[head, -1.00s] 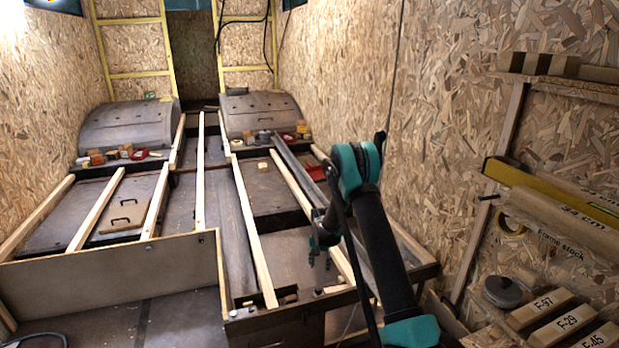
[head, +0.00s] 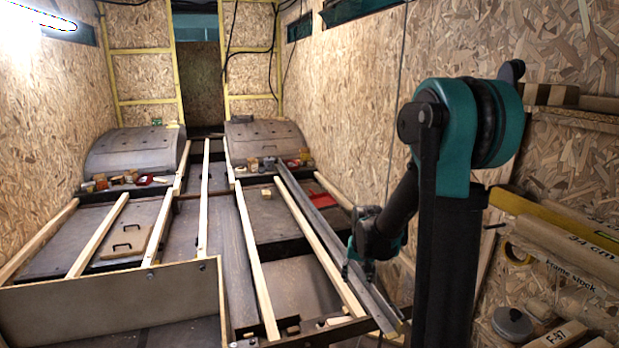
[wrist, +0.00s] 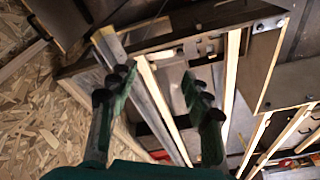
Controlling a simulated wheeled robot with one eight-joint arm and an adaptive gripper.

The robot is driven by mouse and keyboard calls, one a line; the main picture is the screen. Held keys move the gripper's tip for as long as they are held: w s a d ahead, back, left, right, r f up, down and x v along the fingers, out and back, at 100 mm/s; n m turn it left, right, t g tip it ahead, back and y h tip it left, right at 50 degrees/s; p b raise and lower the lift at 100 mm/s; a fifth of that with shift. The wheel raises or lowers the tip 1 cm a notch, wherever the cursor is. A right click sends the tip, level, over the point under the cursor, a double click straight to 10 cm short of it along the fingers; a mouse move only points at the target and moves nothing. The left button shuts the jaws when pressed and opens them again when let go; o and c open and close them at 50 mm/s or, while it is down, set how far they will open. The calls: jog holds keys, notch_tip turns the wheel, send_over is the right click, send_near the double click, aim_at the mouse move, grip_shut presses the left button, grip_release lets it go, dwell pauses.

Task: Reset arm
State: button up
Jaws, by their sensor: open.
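My gripper (head: 360,268) hangs over the right side of the slatted floor frame, near the grey metal beam (head: 318,222). My arm is folded, with its elbow raised at the right of the head view. In the wrist view my gripper (wrist: 155,88) has its two green fingers spread apart with nothing between them. Pale wooden slats (wrist: 231,75) and the dark edge of the frame lie beyond the fingers. The fingertips are small and partly dark in the head view.
Two grey wheel arches (head: 132,152) (head: 268,136) stand at the back with small items around them. A small wood block (head: 266,193) lies on the floor frame. At right, a shelf holds a frame stock tube (head: 570,240) and a round grey lid (head: 512,324). The chipboard wall is close to my arm.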

jog(key=s+d+n+t, duration=0.1)
jog(key=s+d, duration=0.1)
jog(key=s, duration=0.8)
jog(key=s+d+n, duration=0.1)
jog(key=s+d, duration=0.1)
jog(key=s, duration=0.8)
jog(key=shift+s+r+t, duration=0.4)
jog(key=shift+r, duration=0.05)
dwell(0.6)
